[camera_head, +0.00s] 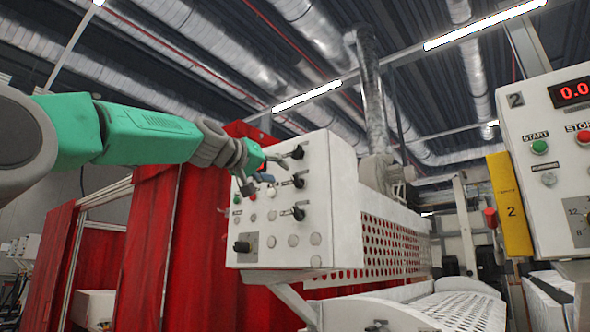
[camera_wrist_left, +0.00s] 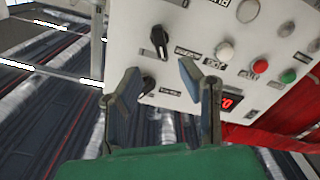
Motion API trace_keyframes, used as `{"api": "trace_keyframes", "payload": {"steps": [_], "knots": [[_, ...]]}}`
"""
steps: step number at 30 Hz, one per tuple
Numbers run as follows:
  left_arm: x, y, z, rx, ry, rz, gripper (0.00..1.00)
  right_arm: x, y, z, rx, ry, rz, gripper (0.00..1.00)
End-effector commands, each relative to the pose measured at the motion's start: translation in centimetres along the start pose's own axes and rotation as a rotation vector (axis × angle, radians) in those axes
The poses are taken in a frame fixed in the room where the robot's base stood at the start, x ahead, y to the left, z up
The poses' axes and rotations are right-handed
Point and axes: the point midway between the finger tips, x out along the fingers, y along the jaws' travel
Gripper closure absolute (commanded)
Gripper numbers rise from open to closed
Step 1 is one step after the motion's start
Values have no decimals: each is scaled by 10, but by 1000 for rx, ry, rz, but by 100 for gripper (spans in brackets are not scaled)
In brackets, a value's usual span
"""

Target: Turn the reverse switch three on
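A white control box (camera_head: 325,180) carries a column of three black rotary switches: top (camera_head: 297,152), middle (camera_head: 298,181) and bottom (camera_head: 299,213). Their labels are too small to read, so I cannot tell which is reverse switch three. My left gripper (camera_head: 258,178) is open in front of the box's upper part, hiding some of its face. In the left wrist view, my left gripper's fingers (camera_wrist_left: 158,82) are apart, with one black knob (camera_wrist_left: 148,85) showing between them. Another black knob (camera_wrist_left: 158,40) lies beyond. Contact cannot be told. My right gripper is not in view.
Another black knob (camera_head: 241,246) sits low on the box. Buttons and a red display (camera_wrist_left: 230,102) are beside the switches. Red curtains (camera_head: 150,240) hang behind. A second panel (camera_head: 545,150) stands at the right, beside a yellow post (camera_head: 509,205).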

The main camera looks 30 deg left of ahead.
Motion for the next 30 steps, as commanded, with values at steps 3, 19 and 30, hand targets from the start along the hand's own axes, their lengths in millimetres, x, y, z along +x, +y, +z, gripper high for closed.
{"api": "trace_keyframes", "payload": {"steps": [3, 19, 30], "knots": [[25, -1, -4, -4, -4, -2, 66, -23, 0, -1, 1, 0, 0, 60], [82, -6, -3, -5, 2, 0, 66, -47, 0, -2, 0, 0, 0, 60], [84, -3, 0, -2, 0, 0, 100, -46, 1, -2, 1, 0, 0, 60]]}}
